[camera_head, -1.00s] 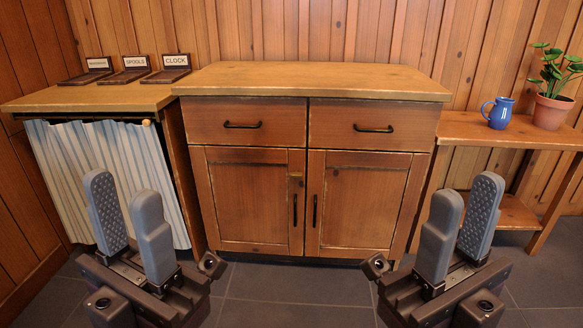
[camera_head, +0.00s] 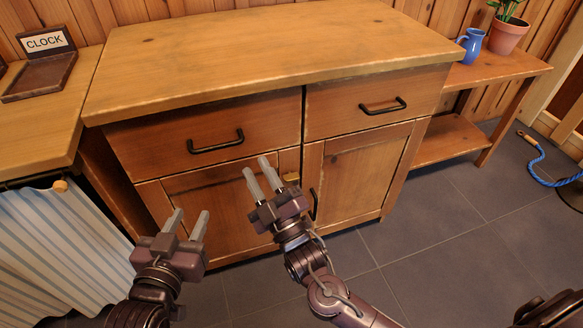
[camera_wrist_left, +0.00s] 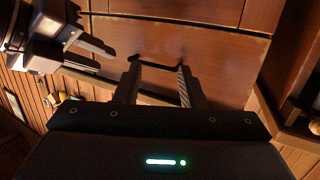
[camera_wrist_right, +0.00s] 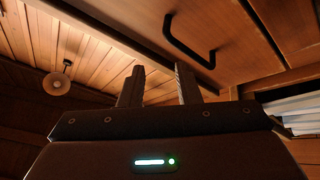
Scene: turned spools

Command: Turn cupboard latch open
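The cupboard (camera_head: 225,205) has two drawers above two doors. That handle also shows in the right wrist view (camera_wrist_right: 190,42). My left gripper (camera_head: 190,214) is open and empty, lower left before the cupboard. The left wrist view shows my right gripper's fingers (camera_wrist_left: 88,48).
A striped curtain (camera_head: 55,245) hangs under the side counter at left, with a CLOCK tray (camera_head: 40,80) on top. A side table at right holds a blue jug (camera_head: 471,45) and a potted plant (camera_head: 507,35). Blue rope (camera_head: 545,170) lies right. The floor ahead is clear.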

